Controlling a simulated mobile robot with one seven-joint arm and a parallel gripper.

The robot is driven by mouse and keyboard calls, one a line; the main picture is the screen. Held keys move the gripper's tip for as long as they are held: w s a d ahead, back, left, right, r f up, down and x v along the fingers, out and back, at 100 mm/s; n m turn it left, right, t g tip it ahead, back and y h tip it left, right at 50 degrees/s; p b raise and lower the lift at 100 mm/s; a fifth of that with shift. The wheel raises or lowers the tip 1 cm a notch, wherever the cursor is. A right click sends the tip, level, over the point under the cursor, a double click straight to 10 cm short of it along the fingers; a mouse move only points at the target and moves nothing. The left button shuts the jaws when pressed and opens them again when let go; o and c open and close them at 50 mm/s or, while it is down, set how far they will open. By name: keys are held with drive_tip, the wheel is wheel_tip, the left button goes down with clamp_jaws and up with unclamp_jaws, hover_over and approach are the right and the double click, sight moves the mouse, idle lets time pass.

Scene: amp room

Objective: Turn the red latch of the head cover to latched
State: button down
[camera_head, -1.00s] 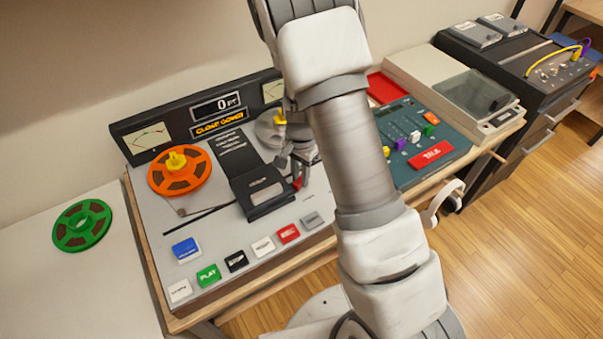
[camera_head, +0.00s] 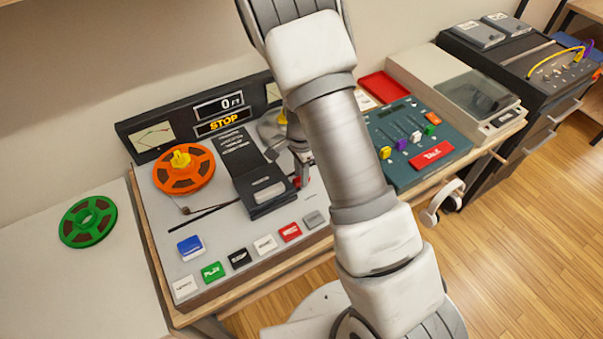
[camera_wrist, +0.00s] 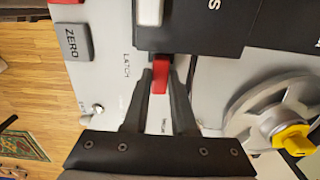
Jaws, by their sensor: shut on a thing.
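The red latch (camera_wrist: 160,74) shows in the wrist view at the edge of the black head cover (camera_wrist: 215,38), beside the printed word LATCH. My gripper (camera_wrist: 164,78) is shut on it, one finger on each side. In the head view, my gripper (camera_head: 300,170) is at the right side of the head cover (camera_head: 270,197), and only a bit of red latch (camera_head: 297,182) shows beside the fingers. The head cover lies over the middle of the tape deck. The deck's display (camera_head: 224,123) reads STOP in yellow.
An orange reel (camera_head: 184,170) sits on the deck left of the cover, and a silver hub with a yellow knob (camera_wrist: 292,138) is at its right. Several coloured buttons (camera_head: 238,258) line the deck's front. A teal mixer (camera_head: 420,150) stands to the right.

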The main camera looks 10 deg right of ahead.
drive_tip(key=c, duration=0.7)
unclamp_jaws()
wheel_tip(320, 180, up, 18)
drive_tip(key=shift+f+p, duration=0.25)
drive_tip(key=shift+p, duration=0.75)
drive_tip(key=s+r+n+t, duration=0.2)
drive_tip(key=s+r+n, duration=0.3)
drive_tip(key=s, duration=0.2)
drive_tip(key=s+d+r+n+t, duration=0.1)
drive_tip(key=s+r+n, duration=0.3)
drive_tip(key=s+r, duration=0.2)
drive_tip(key=s+r+n+t, duration=0.2)
drive_tip(key=s+r+n, duration=0.3)
drive_tip(key=s, duration=0.3)
drive_tip(key=shift+s+d+r+n+t, duration=0.15)
drive_tip(key=shift+d+r, duration=0.05)
drive_tip(key=shift+r, duration=0.2)
drive_tip(key=shift+s+d+r+n+t, duration=0.1)
drive_tip(key=shift+d+r+n+t, duration=0.05)
drive_tip(key=shift+r, duration=0.2)
